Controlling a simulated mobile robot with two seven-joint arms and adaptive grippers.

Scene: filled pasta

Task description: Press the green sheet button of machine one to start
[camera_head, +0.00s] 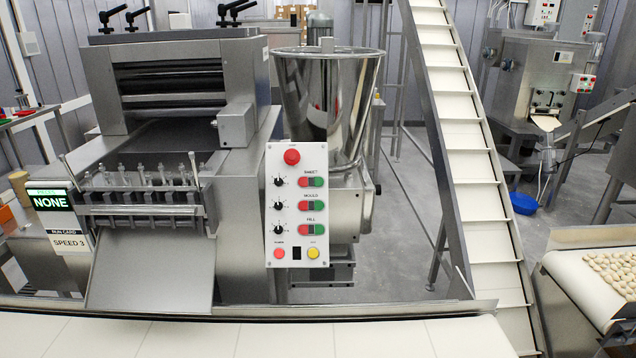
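The white control panel (297,255) stands upright on the front of the steel pasta machine (160,265), left of centre. Its top row is labelled SHEET and has a black knob (279,181) and a small red and green button pair, with the green sheet button (319,182) at the right. Similar MOULD and FILL rows sit below it. A red mushroom button (292,156) is above the rows. No machine number is readable on the panel. Neither of my grippers is in view, and nothing covers the panel.
A display (49,201) reads NONE, above a card (70,243) reading SPEED 3. A pale conveyor belt (250,338) runs along the front. A steel hopper (325,95) stands behind the panel. A slatted incline conveyor (470,160) rises to its right.

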